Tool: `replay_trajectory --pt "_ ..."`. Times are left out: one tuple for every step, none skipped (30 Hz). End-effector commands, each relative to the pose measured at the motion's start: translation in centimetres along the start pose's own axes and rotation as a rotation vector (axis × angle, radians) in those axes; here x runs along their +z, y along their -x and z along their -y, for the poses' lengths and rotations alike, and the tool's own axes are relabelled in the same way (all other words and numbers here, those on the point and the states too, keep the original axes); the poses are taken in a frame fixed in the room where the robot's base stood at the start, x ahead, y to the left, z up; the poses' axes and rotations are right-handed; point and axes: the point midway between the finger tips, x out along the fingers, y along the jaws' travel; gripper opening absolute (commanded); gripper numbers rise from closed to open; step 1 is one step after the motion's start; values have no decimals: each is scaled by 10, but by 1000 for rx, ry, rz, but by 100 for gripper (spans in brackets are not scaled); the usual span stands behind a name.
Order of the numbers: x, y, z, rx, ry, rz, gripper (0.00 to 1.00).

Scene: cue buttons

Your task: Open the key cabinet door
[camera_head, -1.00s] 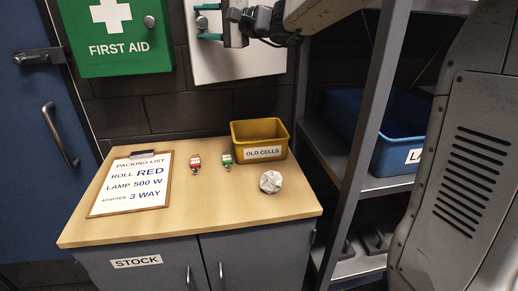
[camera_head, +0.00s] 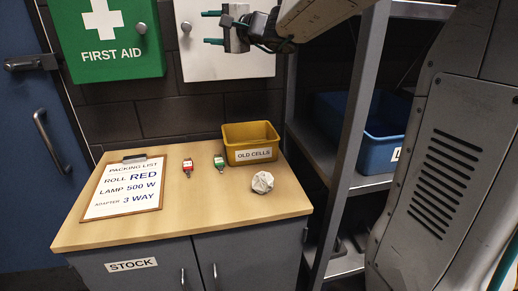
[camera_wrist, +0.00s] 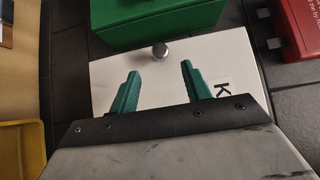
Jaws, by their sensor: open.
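The key cabinet is the white wall box (camera_head: 232,62), upper middle of the head view, its door looking shut. Its small round knob (camera_head: 186,27) is near the left edge. My gripper (camera_head: 203,27) is open and empty in front of the cabinet, its green fingertips just right of the knob in the picture. In the wrist view the white door (camera_wrist: 115,75) lies behind my open fingers (camera_wrist: 158,80), with part of a letter K showing. The knob (camera_wrist: 161,50) is beyond the fingertips, roughly in line with the gap, apart from both fingers.
A green first aid box (camera_head: 110,45) hangs left of the cabinet. A metal shelf post (camera_head: 355,120) stands to the right, with a blue bin (camera_head: 385,150) behind. Below, a wooden counter (camera_head: 200,215) holds a packing list (camera_head: 125,187), yellow bin (camera_head: 250,140) and small items.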

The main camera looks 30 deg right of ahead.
Motion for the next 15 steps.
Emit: replay_trajectory --pt "11 3 -2 16 18 25 48" --pt "17 4 -3 26 29 40 48" --pt "25 6 -4 39 43 59 48" --pt "31 8 -6 48 52 73 48" --pt "36 10 -8 59 61 87 48" --pt "44 12 -10 72 74 105 48" --pt "49 15 -12 83 85 119 48" --pt "54 17 -13 93 94 131 48" --pt "61 20 -16 107 106 149 48" --pt "66 22 -18 118 116 163 48" --pt "72 25 -20 128 125 176 48" --pt "78 28 -23 142 138 194 48" --pt "83 30 -25 154 148 207 48" --pt "88 33 -27 165 157 220 48" --pt "95 36 -30 180 170 237 48"
